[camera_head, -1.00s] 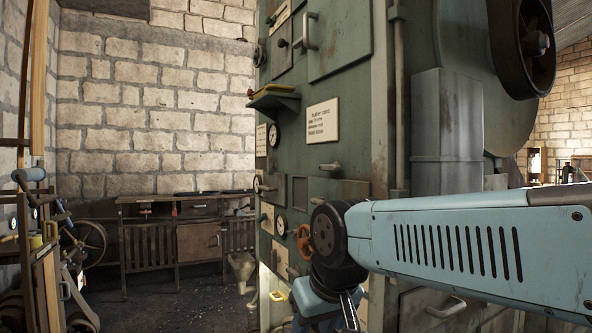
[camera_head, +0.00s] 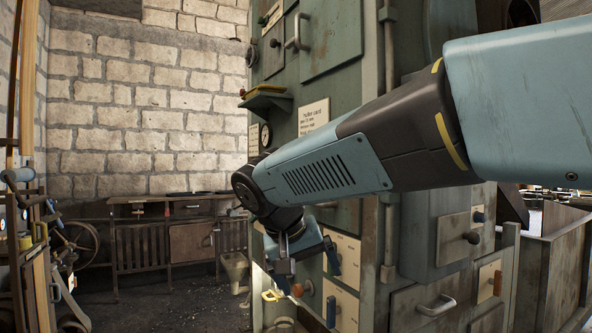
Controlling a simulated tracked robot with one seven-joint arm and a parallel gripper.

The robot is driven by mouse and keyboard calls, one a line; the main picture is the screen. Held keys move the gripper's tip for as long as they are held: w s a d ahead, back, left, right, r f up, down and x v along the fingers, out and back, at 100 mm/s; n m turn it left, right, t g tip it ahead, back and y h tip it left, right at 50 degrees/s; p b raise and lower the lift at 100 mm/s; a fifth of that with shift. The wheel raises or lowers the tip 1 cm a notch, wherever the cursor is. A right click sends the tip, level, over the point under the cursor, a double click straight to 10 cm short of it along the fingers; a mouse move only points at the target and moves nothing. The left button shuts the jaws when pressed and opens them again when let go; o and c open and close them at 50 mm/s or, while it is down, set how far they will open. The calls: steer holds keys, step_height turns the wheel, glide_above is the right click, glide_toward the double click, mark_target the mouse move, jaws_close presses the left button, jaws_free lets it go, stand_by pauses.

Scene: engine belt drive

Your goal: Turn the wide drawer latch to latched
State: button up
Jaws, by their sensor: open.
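My arm crosses in front of the cabinet's middle.
Blue levers (camera_head: 333,260) on pale plates are close right of my gripper. A plate with a dark knob (camera_head: 472,237) is above the drawer. A wooden crate (camera_head: 552,262) stands at the right. A workbench (camera_head: 165,235) is at the back; the floor before it is open.

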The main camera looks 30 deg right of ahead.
steer(key=shift+o, duration=0.2)
steer(key=w+d+r+m+g+h, duration=0.1)
steer(key=w+d+r+m+h, duration=0.1)
steer(key=w+r+m+h, duration=0.3)
steer(key=w+r+h, duration=0.1)
steer(key=w+r, duration=0.3)
steer(key=shift+w+d+r+m+h, duration=0.15)
steer(key=shift+w+r+m+h, duration=0.15)
steer(key=shift+w+m, duration=0.1)
steer(key=w+a+r+m+g+h, duration=0.1)
steer(key=w+a+r+m+h, duration=0.2)
steer(key=w+r+m+h, duration=0.45)
steer(key=shift+y, duration=0.85)
steer(key=d, duration=0.4)
steer(key=w+d+r, duration=0.1)
steer(key=d, duration=0.4)
steer(key=w+d, duration=0.1)
steer(key=d, duration=0.3)
steer(key=shift+w+d+r, duration=0.2)
steer(key=shift+r, duration=0.1)
